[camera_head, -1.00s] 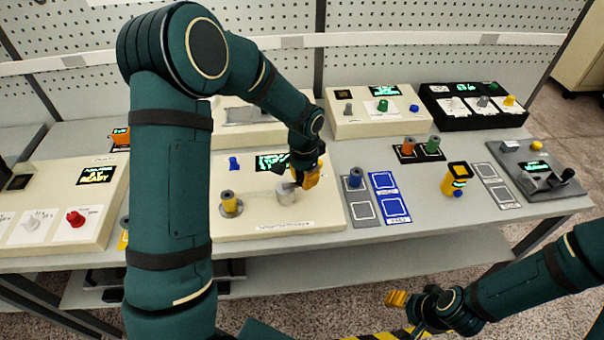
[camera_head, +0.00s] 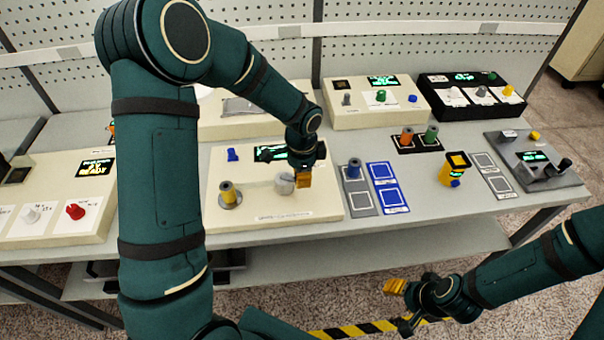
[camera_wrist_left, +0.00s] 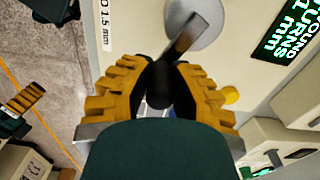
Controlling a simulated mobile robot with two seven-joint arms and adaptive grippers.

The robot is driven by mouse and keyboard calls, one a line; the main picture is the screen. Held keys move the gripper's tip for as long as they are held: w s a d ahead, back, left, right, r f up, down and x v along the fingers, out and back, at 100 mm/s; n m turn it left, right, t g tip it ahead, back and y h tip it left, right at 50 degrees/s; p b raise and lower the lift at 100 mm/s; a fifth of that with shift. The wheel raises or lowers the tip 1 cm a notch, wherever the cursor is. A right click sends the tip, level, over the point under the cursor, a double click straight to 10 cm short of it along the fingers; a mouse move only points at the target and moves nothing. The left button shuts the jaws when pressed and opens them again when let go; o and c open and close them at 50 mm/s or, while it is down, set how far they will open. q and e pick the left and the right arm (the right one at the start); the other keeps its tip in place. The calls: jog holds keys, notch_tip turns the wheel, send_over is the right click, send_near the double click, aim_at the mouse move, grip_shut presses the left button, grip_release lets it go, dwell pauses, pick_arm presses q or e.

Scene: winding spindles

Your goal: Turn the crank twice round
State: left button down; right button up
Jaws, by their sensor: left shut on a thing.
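The crank is on the cream winding panel (camera_head: 325,208). Its pale round hub (camera_head: 285,184) shows just left of my left gripper (camera_head: 304,180). In the left wrist view the grey hub disc (camera_wrist_left: 205,22) carries a dark crank arm (camera_wrist_left: 182,40). That arm runs down to a black handle (camera_wrist_left: 160,84) between the orange fingers. My left gripper is shut on this handle, to the right of the hub in the head view; the fingers partly hide the handle. My right gripper (camera_head: 395,286) hangs in front of the table, away from the panel, and its opening is unclear.
A yellow spool (camera_head: 228,193) stands on the panel left of the crank, with a blue part (camera_head: 233,155) behind it. A green display (camera_head: 270,153) is behind the crank. A grey-blue spool (camera_head: 353,169) stands close on the right.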

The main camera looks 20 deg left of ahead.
pick_arm(q)
jog(key=c, duration=0.8)
grip_release()
jog(key=shift+c, duration=0.2)
jog(key=shift+r, duration=0.1)
notch_tip(320, 180, up, 12)
jog(key=shift+f, duration=0.1)
